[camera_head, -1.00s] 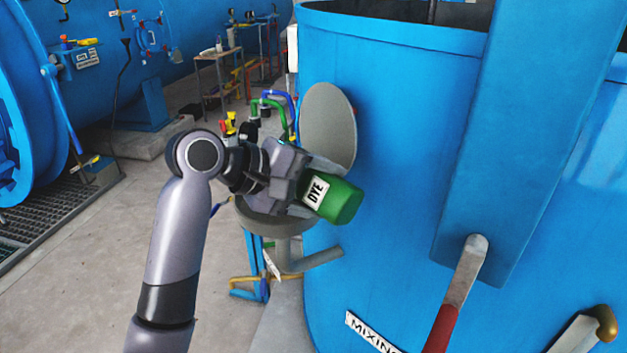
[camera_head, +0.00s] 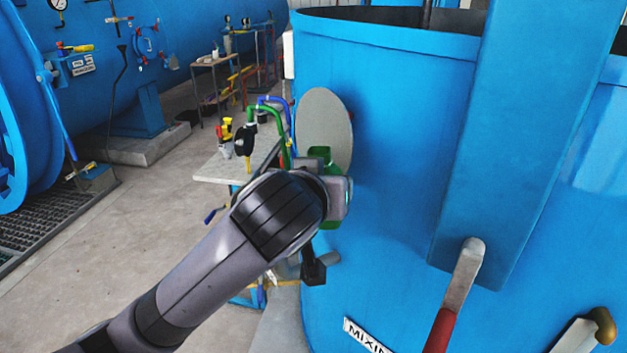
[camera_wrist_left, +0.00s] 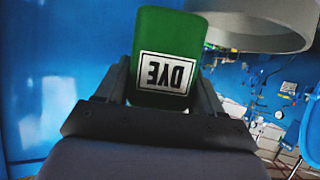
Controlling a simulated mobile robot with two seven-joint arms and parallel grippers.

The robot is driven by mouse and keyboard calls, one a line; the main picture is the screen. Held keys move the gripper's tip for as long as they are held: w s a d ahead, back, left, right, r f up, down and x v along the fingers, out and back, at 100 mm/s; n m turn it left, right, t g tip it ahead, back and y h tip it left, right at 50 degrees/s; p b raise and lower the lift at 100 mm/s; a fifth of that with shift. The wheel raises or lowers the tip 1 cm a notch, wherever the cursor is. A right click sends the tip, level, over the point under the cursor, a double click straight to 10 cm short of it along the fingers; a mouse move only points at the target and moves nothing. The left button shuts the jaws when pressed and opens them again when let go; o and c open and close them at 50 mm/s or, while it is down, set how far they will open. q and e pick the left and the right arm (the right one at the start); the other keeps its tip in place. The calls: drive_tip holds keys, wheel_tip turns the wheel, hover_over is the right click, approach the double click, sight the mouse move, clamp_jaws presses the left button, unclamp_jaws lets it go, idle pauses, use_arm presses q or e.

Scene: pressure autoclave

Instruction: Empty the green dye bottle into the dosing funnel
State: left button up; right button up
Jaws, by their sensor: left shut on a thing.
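The green dye bottle (camera_head: 329,217) is held in my left gripper (camera_head: 338,193), beside the blue mixing tank's wall. Green shows above and below the gripper; which end is up cannot be told in the head view. In the left wrist view, the bottle (camera_wrist_left: 171,30) sits between the two fingers of the gripper (camera_wrist_left: 165,93), its DYE label reading upside down. The dosing funnel's grey rim (camera_wrist_left: 262,32) is at the upper right there, close to the bottle. In the head view, my arm hides most of the funnel; its round grey lid (camera_head: 325,122) stands open behind the bottle. My right gripper is out of view.
The blue mixing tank (camera_head: 385,150) fills the right, with a red-handled lever (camera_head: 455,295) in front. A small table (camera_head: 212,168) with valves and green and blue pipes stands behind my arm.

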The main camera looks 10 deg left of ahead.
use_arm(q)
drive_tip(key=shift+s+d, duration=0.15)
drive_tip(key=shift+d, duration=0.05)
idle(0.3)
drive_tip(key=shift+r+p, duration=0.3)
drive_tip(key=shift+r, duration=1.15)
